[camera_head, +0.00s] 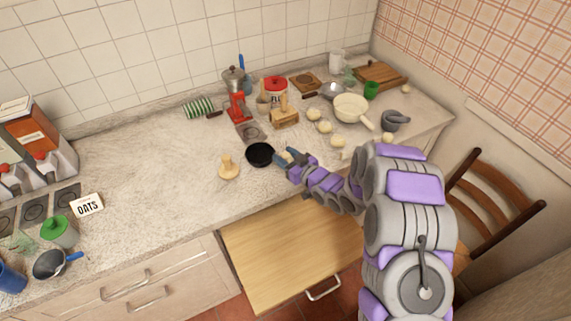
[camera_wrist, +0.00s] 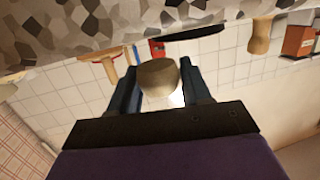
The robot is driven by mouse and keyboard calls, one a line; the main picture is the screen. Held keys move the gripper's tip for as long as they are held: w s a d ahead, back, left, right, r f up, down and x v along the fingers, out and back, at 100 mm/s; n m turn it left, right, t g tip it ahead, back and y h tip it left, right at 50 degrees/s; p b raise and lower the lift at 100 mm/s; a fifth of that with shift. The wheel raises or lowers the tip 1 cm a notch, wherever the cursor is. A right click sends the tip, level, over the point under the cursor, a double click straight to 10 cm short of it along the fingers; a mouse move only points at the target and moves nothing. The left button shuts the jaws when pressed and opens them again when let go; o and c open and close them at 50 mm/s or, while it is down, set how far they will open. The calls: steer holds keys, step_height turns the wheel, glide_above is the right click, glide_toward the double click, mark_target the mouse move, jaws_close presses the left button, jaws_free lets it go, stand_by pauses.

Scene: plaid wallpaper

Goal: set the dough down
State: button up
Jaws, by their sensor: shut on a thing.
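My gripper (camera_head: 284,158) is over the counter, just right of a small black bowl or pan (camera_head: 260,154). It is shut on a pale, rounded piece of dough (camera_wrist: 158,77), which sits between the two dark fingers in the wrist view. In the head view the dough (camera_head: 287,155) is small and partly covered by the fingers. The wrist picture is upside down, with the speckled counter (camera_wrist: 40,30) along its top. I cannot tell whether the dough touches the counter. Several similar pale balls, one of them here (camera_head: 324,127), lie on the counter to the right.
A wooden stamp-like piece (camera_head: 228,167) stands left of the bowl. A red grinder (camera_head: 237,100), a wooden block (camera_head: 285,117) and a cream pan (camera_head: 351,110) stand behind. An open drawer or board (camera_head: 290,255) juts out below. The counter's left middle is clear.

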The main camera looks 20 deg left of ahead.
steer(key=shift+w+f+b, duration=0.1)
steer(key=shift+f+b, duration=0.5)
steer(key=shift+f, duration=1.2)
steer(key=shift+r, duration=0.1)
steer(key=o, duration=1.1)
steer(key=shift+c, duration=0.2)
steer(key=p+v, duration=0.2)
steer(key=v, duration=1)
